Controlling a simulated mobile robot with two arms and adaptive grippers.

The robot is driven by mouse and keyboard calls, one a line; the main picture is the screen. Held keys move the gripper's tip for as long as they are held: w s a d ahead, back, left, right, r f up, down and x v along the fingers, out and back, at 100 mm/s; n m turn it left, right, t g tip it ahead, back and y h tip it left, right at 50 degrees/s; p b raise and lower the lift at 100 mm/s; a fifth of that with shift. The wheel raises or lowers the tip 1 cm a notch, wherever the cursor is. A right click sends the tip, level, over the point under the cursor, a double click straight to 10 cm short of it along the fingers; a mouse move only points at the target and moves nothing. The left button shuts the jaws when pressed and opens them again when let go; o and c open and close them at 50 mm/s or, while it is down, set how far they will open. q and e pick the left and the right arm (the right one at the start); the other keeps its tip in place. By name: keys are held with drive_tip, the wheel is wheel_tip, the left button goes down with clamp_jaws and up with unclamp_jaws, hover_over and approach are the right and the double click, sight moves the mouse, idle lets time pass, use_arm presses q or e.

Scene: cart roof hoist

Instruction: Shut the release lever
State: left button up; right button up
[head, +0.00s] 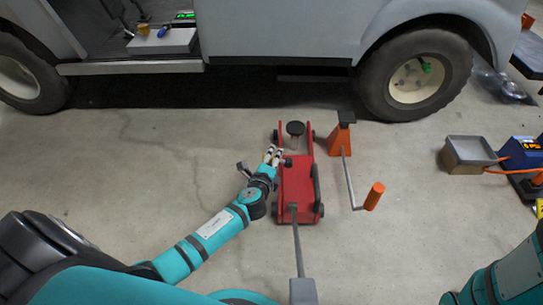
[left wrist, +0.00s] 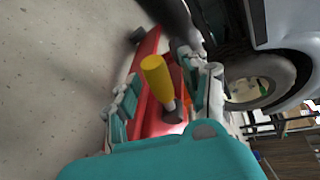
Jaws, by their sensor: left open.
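The red floor jack (head: 297,188) stands on the floor beside the cart, and its red body also shows in the left wrist view (left wrist: 150,60). My left gripper (head: 272,154) is open at the jack's left side. Its fingers (left wrist: 165,95) lie on either side of the lever, with no clear contact. In the head view the lever cannot be made out. My right gripper is out of view.
The jack's long handle (head: 299,262) reaches toward me. An orange stand (head: 340,138) with an orange-gripped crank (head: 374,196) is close on the jack's right. The cart's wheel (head: 416,76) is behind. A grey tray (head: 470,152) stands at right. The floor at left is clear.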

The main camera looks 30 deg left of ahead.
use_arm(q)
drive_tip(key=shift+c, duration=0.8)
clamp_jaws()
